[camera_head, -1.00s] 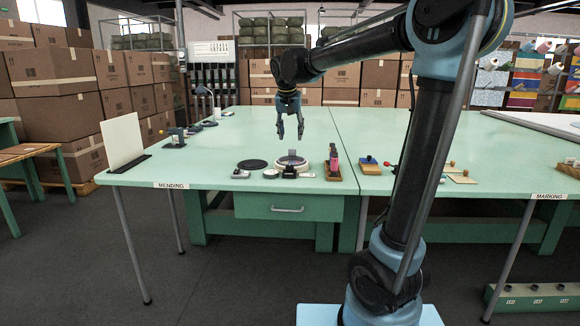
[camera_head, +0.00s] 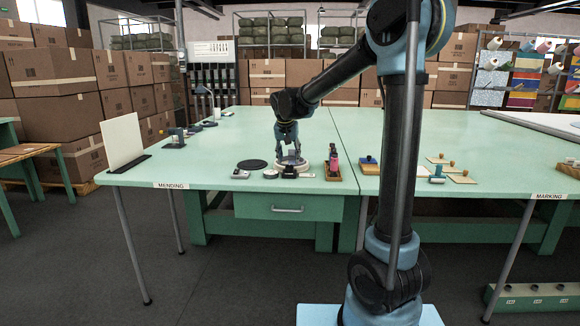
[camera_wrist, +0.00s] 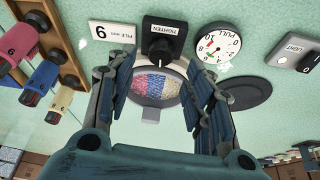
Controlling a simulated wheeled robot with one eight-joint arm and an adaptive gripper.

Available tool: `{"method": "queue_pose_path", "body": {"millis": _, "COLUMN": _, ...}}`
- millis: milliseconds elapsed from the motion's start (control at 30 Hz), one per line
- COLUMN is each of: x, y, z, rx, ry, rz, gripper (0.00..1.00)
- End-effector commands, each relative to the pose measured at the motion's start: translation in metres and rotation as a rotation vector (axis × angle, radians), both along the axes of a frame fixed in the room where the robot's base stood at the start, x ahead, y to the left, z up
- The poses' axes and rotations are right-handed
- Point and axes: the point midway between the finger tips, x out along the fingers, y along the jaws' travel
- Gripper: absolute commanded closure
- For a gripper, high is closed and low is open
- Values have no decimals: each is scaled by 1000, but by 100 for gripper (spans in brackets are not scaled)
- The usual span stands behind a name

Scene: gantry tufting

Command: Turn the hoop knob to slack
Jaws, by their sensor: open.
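The hoop knob is a black knob on a dark square base labelled TIGHTEN (camera_wrist: 160,42), at the top middle of the wrist view. In the head view it is a small dark block (camera_head: 290,173) at the near edge of the mending table. The hoop, a pale ring (camera_wrist: 174,70) around a striped tufted patch (camera_wrist: 155,88), lies beside the knob. My gripper (camera_head: 291,158) points down over the hoop. I cannot tell whether the fingers touch the knob.
A PULL dial (camera_wrist: 217,43), a PILE plate (camera_wrist: 115,32) and a LIGHT switch (camera_wrist: 298,48) sit around the knob. A dark disc (camera_head: 252,164) lies left of the hoop. A wooden rack (camera_head: 333,174) with coloured pieces stands right. The table behind the hoop is clear.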

Motion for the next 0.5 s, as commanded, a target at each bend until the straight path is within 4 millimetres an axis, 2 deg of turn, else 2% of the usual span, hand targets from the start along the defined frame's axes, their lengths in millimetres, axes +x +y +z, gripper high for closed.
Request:
{"method": "queue_pose_path", "body": {"millis": 200, "x": 12, "y": -1, "z": -29, "rx": 0, "ry": 0, "rz": 0, "gripper": 52}}
{"method": "queue_pose_path", "body": {"millis": 500, "x": 17, "y": -2, "z": -44, "rx": 0, "ry": 0, "rz": 1, "gripper": 52}}
